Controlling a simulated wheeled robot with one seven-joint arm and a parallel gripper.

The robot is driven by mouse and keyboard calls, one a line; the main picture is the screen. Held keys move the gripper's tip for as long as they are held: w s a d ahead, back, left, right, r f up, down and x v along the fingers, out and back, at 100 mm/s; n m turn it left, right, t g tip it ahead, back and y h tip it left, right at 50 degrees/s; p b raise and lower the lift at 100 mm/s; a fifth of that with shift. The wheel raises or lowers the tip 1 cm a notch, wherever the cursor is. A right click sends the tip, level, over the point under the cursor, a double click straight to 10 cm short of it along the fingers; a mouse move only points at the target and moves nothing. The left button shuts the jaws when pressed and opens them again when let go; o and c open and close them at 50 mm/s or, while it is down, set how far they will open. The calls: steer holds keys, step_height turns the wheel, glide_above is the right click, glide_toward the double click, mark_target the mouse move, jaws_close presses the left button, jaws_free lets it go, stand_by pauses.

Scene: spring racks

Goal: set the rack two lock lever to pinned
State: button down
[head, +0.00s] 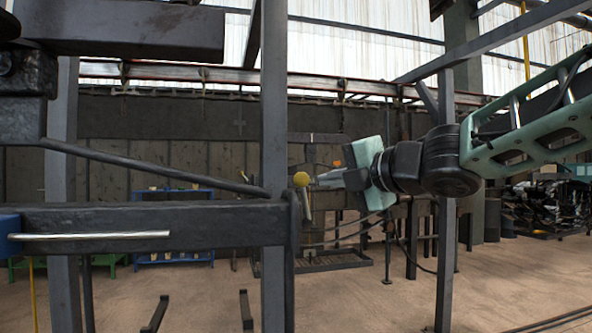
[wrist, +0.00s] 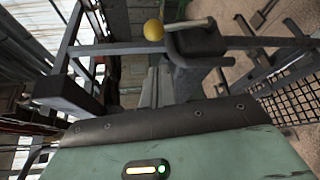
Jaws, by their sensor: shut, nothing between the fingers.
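The lock lever is a pale rod with a yellow ball knob (head: 301,179) at its upper end, beside a dark upright post at the end of a dark horizontal beam. The rod hangs down from the knob in the head view. The knob (wrist: 153,30) also shows at the top of the wrist view, its rod running right to a dark bracket. My gripper (head: 318,180) comes in from the right, its fingers shut and empty, with the tips close to the knob. I cannot tell whether they touch it. No rack number or pinned mark is readable.
A dark beam (head: 190,223) with a pale bar on its left part and a slanting dark rod (head: 150,167) fill the left. Another upright post (head: 447,230) stands below my arm. A blue bench (head: 172,193) stands behind. The floor at front centre is mostly open.

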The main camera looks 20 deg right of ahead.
mark_target(296, 201)
steer(key=shift+r, duration=0.1)
steer(key=p+x, duration=0.1)
steer(key=x, duration=0.9)
steer(key=shift+w+d, duration=0.1)
stand_by(0.5)
